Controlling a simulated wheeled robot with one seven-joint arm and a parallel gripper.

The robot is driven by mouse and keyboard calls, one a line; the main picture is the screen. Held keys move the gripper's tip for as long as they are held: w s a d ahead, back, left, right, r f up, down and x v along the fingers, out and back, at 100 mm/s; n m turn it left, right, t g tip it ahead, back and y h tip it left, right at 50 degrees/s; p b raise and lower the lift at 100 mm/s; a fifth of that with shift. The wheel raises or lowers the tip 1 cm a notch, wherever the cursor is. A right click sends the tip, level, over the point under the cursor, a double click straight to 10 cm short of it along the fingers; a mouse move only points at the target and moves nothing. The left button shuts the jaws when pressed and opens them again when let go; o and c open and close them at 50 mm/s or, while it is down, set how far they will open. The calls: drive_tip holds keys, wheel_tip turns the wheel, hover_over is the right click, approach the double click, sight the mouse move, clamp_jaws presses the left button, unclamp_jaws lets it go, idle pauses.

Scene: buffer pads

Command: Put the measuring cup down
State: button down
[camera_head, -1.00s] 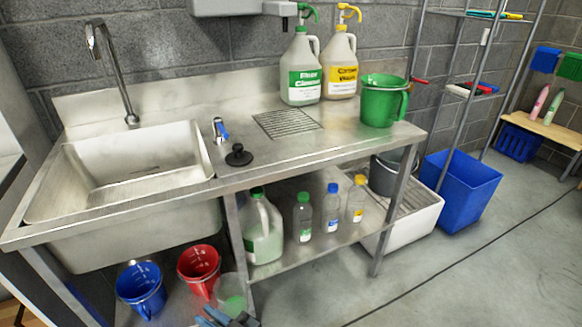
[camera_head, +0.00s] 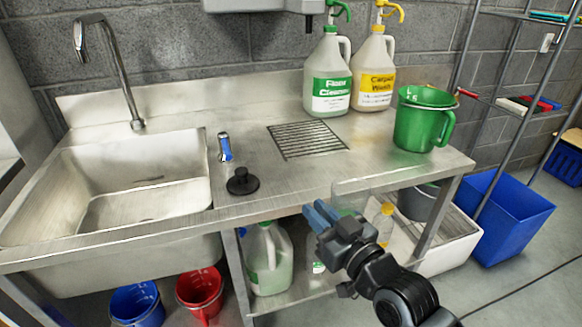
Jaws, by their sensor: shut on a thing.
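The measuring cup (camera_head: 352,190) is clear and faint, showing in front of the steel counter's front edge right of centre. My gripper (camera_head: 322,214) has blue fingertips and is shut on the cup. The cup appears roughly upright, its rim overlapping the counter top in the picture. Its lower part is partly hidden by my gripper, and I cannot tell its exact gap to the counter. The steel counter (camera_head: 290,185) has a bare stretch behind the cup.
A green bucket (camera_head: 422,122) stands at the counter's right end. A black plug (camera_head: 242,183) and blue-handled tap (camera_head: 225,147) lie left, beside the sink (camera_head: 140,190). Two large jugs (camera_head: 328,85) stand at the back. A drain grate (camera_head: 305,138) is set in the counter.

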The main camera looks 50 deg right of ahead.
drive_tip(key=x, duration=0.6)
drive_tip(key=p+x, duration=0.1)
drive_tip(key=x, duration=1.1)
drive_tip(key=shift+s+d+r, duration=0.1)
drive_tip(key=shift+d+r, duration=0.15)
drive_tip(key=shift+r, duration=0.05)
drive_tip(key=shift+f+p, duration=0.15)
drive_tip(key=shift+p, duration=0.25)
drive_tip(key=shift+f, duration=0.1)
drive_tip(key=c, duration=1.1)
unclamp_jaws()
drive_tip(key=b+v, duration=0.1)
drive_tip(key=v, duration=1.1)
